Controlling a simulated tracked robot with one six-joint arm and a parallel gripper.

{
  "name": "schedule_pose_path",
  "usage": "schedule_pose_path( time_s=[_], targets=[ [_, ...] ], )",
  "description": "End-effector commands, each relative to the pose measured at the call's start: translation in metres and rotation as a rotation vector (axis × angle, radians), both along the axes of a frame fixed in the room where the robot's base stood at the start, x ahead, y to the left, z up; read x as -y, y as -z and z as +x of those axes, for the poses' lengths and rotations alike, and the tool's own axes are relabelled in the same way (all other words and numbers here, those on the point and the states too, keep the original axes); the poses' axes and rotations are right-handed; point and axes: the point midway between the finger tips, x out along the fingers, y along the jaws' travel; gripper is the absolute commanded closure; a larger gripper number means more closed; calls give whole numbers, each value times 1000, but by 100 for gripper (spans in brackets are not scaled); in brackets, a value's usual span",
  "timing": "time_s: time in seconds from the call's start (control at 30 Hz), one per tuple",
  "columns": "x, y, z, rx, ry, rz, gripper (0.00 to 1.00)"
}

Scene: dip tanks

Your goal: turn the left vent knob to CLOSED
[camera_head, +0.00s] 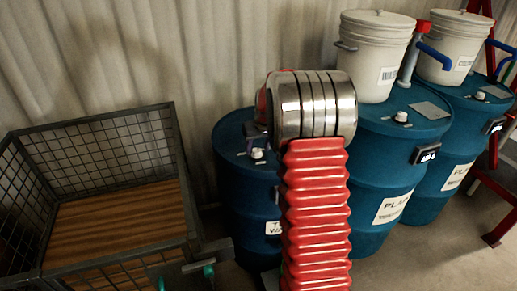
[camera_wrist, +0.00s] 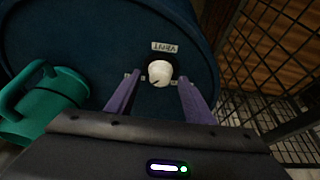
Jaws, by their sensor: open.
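The left vent knob (camera_wrist: 160,72) is a small round white knob on the dark blue drum lid (camera_wrist: 60,40), in the upper middle of the wrist view. An upside-down VENT label (camera_wrist: 165,47) sits just beyond it. In the head view the knob (camera_head: 257,154) shows on the leftmost blue drum (camera_head: 232,165). My gripper (camera_wrist: 160,78) is open, its two purple fingers one on each side of the knob with gaps between. Small labels beside the knob are partly hidden by the fingertips. I cannot read the knob's setting.
A wire-mesh cage with a wooden floor (camera_head: 120,225) stands left of the drum. A green can with a handle (camera_wrist: 45,105) is left of my gripper in the wrist view. Two more drums, topped by white buckets (camera_head: 375,60), stand to the right in the head view.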

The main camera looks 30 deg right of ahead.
Motion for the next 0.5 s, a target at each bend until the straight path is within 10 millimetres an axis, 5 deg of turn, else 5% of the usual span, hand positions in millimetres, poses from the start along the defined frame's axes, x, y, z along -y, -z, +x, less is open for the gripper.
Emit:
schedule_pose_path(
  time_s=[0.5],
  targets=[
    [2, 13, 5, 1, 1, 0, 54]
  ],
)
